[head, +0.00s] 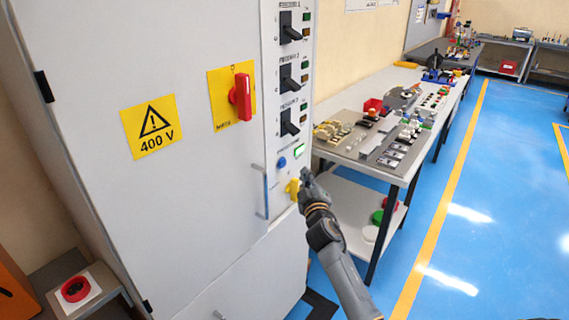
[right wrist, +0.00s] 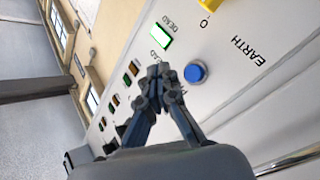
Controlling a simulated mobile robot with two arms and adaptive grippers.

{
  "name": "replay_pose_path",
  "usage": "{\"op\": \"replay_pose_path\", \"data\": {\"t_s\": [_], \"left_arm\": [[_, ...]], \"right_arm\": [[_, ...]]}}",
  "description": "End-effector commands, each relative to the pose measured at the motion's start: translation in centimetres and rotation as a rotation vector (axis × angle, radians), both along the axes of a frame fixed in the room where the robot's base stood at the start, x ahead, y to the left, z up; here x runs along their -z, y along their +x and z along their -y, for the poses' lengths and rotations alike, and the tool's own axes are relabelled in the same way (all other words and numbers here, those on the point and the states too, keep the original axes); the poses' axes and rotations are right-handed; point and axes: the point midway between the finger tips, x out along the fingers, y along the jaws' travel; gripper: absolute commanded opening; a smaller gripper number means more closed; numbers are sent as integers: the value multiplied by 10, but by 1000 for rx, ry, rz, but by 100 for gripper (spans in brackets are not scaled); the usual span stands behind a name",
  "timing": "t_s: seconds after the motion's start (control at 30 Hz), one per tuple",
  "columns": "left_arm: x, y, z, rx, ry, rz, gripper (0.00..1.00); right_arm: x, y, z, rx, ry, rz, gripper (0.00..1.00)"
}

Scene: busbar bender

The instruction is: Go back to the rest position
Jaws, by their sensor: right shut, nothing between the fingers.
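My right gripper (head: 306,178) is in front of the grey cabinet's (head: 190,210) right-hand control strip, near the yellow earth switch (head: 293,188) and the blue button (head: 282,162). In the right wrist view my right gripper (right wrist: 158,74) has its fingertips together with nothing between them. The blue button (right wrist: 195,73) and the lit green "DEAD" lamp (right wrist: 160,35) are just beyond the fingertips there. I cannot tell whether the fingers touch the panel. My left gripper is not in view.
The cabinet has a red rotary handle (head: 240,97), black feeder switches (head: 289,122) and a long door handle (head: 262,190). A workbench (head: 345,158) with parts stands to the right. A red emergency button (head: 75,289) is at lower left. The blue floor (head: 500,180) is clear.

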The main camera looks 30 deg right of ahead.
Motion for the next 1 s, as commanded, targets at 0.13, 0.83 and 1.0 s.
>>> {"op": "replay_pose_path", "data": {"t_s": [0.13,0.83,1.0], "left_arm": [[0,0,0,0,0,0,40],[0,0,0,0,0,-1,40],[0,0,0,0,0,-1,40]], "right_arm": [[0,0,0,0,0,0,0],[57,-3,-12,-27,57,-89,0],[175,-29,-41,-72,180,-276,0]]}}
